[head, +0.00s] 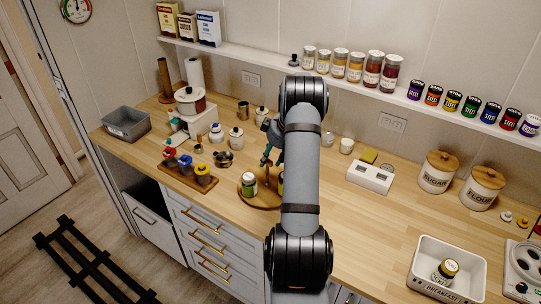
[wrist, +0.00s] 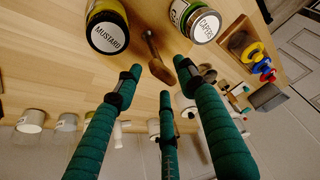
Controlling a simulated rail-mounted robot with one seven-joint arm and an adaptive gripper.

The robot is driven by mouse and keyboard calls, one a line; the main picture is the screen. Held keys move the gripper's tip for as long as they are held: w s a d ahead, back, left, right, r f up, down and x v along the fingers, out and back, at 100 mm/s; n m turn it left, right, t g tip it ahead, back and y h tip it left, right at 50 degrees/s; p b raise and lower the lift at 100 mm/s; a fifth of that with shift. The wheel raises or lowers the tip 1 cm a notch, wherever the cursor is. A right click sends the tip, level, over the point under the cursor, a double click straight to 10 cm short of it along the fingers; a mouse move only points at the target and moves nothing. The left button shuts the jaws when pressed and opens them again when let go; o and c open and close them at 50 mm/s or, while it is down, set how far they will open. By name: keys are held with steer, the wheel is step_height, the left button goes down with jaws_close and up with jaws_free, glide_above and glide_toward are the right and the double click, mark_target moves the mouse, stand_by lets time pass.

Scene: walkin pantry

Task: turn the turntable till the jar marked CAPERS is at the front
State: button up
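The round wooden turntable (head: 262,206) stands on the counter, partly hidden behind my arm. The CAPERS jar (wrist: 200,24), with a green label and pale lid, is at the upper right of the wrist view; the green-labelled jar (head: 249,184) on the turntable's left in the head view appears to be it. The MUSTARD jar (wrist: 107,32), yellow-labelled, is at upper left in the wrist view. A wooden handle (wrist: 153,47) rises between the jars. My gripper (wrist: 158,72) has its teal fingers spread around the handle's end, holding nothing visible; contact is unclear.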

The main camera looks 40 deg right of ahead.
steer(key=shift+f, duration=0.1)
steer(key=shift+c, duration=1.1)
steer(key=c, duration=0.8)
